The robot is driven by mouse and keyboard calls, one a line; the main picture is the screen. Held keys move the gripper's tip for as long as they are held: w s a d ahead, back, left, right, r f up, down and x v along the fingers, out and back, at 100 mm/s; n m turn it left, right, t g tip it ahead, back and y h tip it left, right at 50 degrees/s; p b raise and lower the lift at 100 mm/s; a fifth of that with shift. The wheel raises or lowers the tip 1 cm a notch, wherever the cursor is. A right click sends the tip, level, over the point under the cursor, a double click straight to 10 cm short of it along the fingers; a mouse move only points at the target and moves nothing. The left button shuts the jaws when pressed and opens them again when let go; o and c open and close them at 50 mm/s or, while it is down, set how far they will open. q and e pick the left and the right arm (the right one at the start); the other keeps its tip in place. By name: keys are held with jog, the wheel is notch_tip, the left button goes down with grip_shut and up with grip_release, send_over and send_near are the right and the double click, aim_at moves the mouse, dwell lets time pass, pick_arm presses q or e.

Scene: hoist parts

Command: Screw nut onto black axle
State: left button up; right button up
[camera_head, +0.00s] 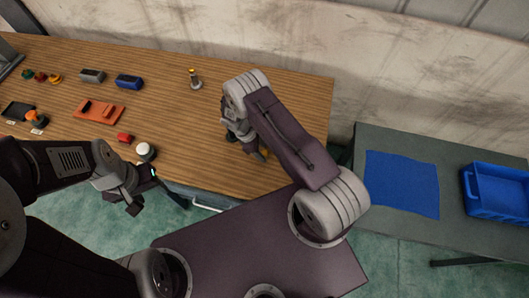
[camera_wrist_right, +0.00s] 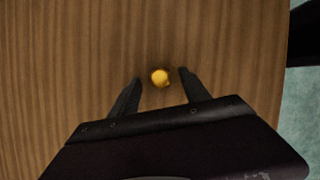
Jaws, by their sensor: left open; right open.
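A small round yellow-gold piece, perhaps the nut (camera_wrist_right: 160,77), lies on the wooden table in the right wrist view. My right gripper (camera_wrist_right: 158,85) is open above the table, with a finger on each side of this piece and a gap to both. In the head view a bit of yellow (camera_head: 264,153) shows beside my right gripper (camera_head: 246,142), which hides much of that spot. I cannot clearly make out a black axle. My left gripper (camera_head: 150,190) is open and empty at the table's front edge.
A small grey upright post with a yellow top (camera_head: 195,80) stands at the back of the wooden table (camera_head: 230,185). Grey and blue blocks, an orange plate (camera_head: 98,110), a red block (camera_head: 125,137) and a white-topped button (camera_head: 146,151) are to the left. A grey side table holds a blue bin (camera_head: 497,194).

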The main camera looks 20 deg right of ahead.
aim_at(267, 152)
grip_shut()
jog(key=shift+w+r, duration=0.1)
jog(key=shift+r, duration=0.4)
notch_tip(267, 152, up, 3)
jog(key=shift+f+b, duration=0.1)
jog(key=shift+b, duration=0.75)
pick_arm(q)
notch_tip(267, 152, down, 4)
jog(key=shift+r+b, duration=0.1)
jog(key=shift+b, duration=1.05)
pick_arm(e)
jog(key=s+r, duration=0.7)
jog(key=s, duration=0.4)
jog(key=shift+s+d, duration=0.35)
jog(key=shift+s, duration=0.05)
pick_arm(q)
jog(key=shift+o, duration=0.2)
pick_arm(e)
jog(key=shift+r, duration=0.1)
